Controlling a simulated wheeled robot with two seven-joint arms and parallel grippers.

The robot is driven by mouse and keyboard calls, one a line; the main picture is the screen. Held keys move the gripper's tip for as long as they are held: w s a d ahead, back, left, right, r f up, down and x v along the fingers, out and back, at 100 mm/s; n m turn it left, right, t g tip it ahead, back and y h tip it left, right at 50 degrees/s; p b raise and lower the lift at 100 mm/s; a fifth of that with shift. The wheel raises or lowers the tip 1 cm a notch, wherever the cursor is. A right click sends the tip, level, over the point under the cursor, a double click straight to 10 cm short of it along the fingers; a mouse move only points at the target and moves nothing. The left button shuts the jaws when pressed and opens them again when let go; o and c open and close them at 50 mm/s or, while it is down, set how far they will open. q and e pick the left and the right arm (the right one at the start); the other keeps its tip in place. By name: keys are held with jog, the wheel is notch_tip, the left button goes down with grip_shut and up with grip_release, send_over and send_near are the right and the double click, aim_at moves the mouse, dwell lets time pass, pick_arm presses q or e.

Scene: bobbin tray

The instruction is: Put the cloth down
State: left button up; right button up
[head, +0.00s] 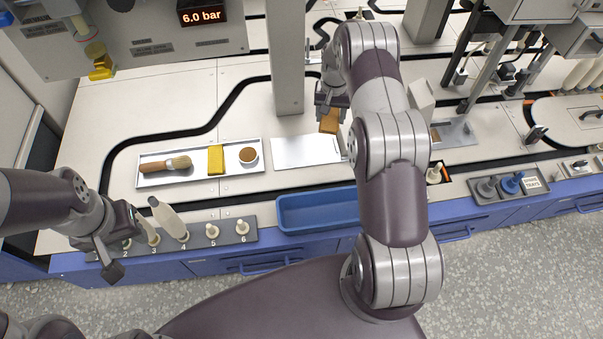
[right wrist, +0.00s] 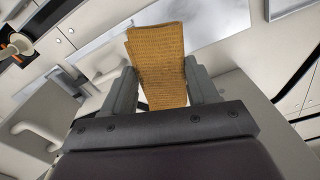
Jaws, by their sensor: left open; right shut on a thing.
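An orange-brown cloth (head: 329,121) with a woven texture hangs from my right gripper (head: 331,104) in the head view. In the right wrist view the cloth (right wrist: 157,62) sits between the two fingers of the right gripper (right wrist: 163,88), which is shut on it. The cloth is held near the right end of a pale flat plate (head: 303,151); its height above the surface is hard to tell. My left gripper (head: 117,250) is open at the lower left, by the numbered bobbin rack (head: 200,238), away from the cloth.
A blue bin (head: 318,210) stands at the front edge. A grey post (head: 286,60) rises behind the plate. Clear bench lies left of the post.

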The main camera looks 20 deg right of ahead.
jog(key=d+f+m+b, duration=0.1)
jog(key=d+f+b, duration=0.2)
jog(key=d+f, duration=0.1)
jog(key=b, duration=0.6)
send_over(303, 151)
notch_tip(303, 151, down, 6)
jog(key=shift+d+f, duration=0.1)
jog(key=shift+f, duration=0.25)
notch_tip(303, 151, down, 4)
jog(key=b, duration=0.2)
jog(key=shift+r+b, duration=0.1)
jog(key=shift+b, duration=0.3)
jog(key=shift+r, duration=0.2)
jog(key=o, duration=0.9)
jog(key=shift+f, duration=0.15)
pick_arm(q)
notch_tip(303, 151, down, 15)
pick_arm(e)
jog(key=shift+o, duration=0.2)
pick_arm(q)
jog(key=shift+s+r, duration=0.1)
jog(key=shift+r, duration=0.05)
